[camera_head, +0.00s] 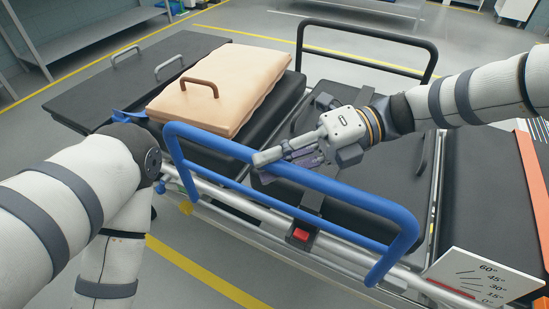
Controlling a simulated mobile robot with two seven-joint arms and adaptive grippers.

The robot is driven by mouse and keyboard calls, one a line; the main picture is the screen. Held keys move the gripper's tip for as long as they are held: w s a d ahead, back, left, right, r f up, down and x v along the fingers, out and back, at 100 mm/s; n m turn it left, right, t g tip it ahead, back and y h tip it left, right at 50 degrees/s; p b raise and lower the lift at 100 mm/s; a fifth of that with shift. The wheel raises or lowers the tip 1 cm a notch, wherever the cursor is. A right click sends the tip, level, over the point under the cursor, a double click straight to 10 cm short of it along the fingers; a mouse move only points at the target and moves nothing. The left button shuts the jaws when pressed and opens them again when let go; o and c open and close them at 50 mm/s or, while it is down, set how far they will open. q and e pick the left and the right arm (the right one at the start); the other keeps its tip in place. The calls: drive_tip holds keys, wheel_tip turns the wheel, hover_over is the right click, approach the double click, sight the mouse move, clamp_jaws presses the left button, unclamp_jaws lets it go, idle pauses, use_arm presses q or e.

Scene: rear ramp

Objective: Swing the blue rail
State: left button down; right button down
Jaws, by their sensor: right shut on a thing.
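The blue rail (345,192) stands upright along the near side of a stretcher with black pads (366,181). Its long top bar runs from upper left to lower right, with a bent leg at each end. My right gripper (262,166) reaches in from the right and is shut on the top bar, left of its middle. The fingers hide a short part of the bar. My left arm comes in from the left, in front of the rail's left end. Its gripper does not show.
A red buckle (301,234) sits on a strap below the rail. A black rail (366,60) stands on the far side. An angle plate (485,279) is at the lower right. A beige pad (222,88) with a handle lies behind the rail's left end.

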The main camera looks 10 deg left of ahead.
use_arm(q)
drive_tip(key=shift+w+d, duration=0.1)
drive_tip(key=shift+w, duration=0.15)
use_arm(e)
drive_tip(key=shift+w+d, duration=0.15)
drive_tip(key=shift+w, duration=0.2)
drive_tip(key=shift+f, duration=0.1)
drive_tip(key=c, duration=1.4)
unclamp_jaws()
drive_tip(key=shift+c, duration=0.2)
drive_tip(key=v, duration=1.2)
drive_tip(key=shift+s, duration=0.1)
